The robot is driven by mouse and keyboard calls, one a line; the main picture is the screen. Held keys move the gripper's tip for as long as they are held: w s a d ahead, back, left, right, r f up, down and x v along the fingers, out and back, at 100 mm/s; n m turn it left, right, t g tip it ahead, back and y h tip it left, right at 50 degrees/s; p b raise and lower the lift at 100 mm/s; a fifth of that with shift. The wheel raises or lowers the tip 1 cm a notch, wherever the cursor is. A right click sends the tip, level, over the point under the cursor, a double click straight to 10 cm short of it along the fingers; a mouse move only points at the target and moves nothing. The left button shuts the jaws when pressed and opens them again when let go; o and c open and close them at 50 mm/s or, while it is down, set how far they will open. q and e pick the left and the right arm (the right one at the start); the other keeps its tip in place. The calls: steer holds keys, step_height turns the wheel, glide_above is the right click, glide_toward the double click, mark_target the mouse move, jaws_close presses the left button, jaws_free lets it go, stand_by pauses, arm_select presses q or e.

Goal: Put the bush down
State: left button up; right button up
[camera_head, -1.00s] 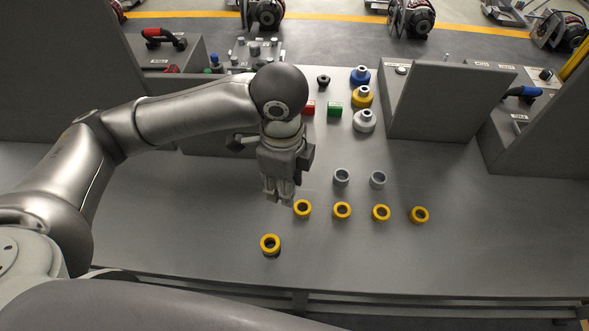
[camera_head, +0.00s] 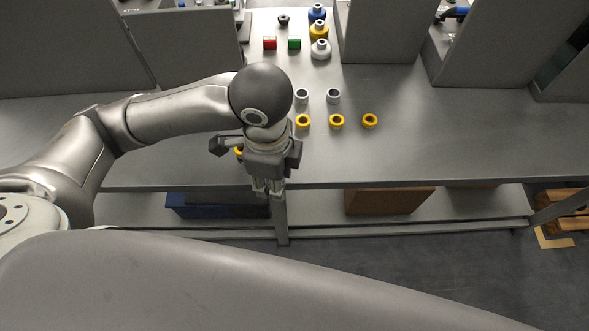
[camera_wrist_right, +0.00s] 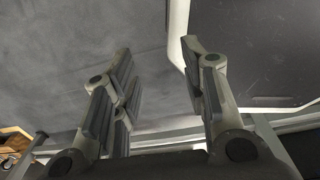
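Yellow ring-shaped bushes stand on the grey table in the head view: three in a row, left (camera_head: 303,121), middle (camera_head: 336,121) and right (camera_head: 370,121). Another yellow bush (camera_head: 239,152) is partly hidden behind my left gripper. Two grey bushes, left (camera_head: 302,97) and right (camera_head: 333,97), stand behind the row. My left gripper (camera_head: 268,190) points down by the table's front edge; its fingers look close together, and no bush shows in them, but the view does not settle their state. My right gripper (camera_wrist_right: 160,95) is open and empty in the right wrist view.
A shelf with a blue box (camera_head: 190,207) and brown box (camera_head: 388,201) runs below.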

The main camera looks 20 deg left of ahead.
arm_select(q)
steer(key=w+f, duration=0.3)
steer(key=w, duration=0.1)
steer(key=w+a+f, duration=0.1)
steer(key=w+f, duration=0.2)
steer(key=w, duration=0.2)
steer(key=w+a+f, duration=0.1)
steer(key=w+f, duration=0.2)
steer(key=w, duration=0.1)
steer(key=shift+w+a+f, duration=0.1)
steer(key=shift+w+f, duration=0.1)
steer(key=shift+w, duration=0.05)
steer(key=shift+w+f, duration=0.15)
steer(key=shift+f, duration=0.05)
step_height(320, 180, down, 3)
steer(key=shift+w+a+f+p, duration=0.1)
steer(key=shift+f+p, duration=0.1)
steer(key=shift+p, duration=0.3)
arm_select(e)
steer(key=shift+t, duration=0.4)
steer(key=w, duration=0.1)
steer(key=w+a, duration=0.1)
steer(key=w, duration=0.1)
steer(key=w+a+r, duration=0.1)
steer(key=shift+w+r, duration=0.1)
steer(key=shift+w, duration=0.25)
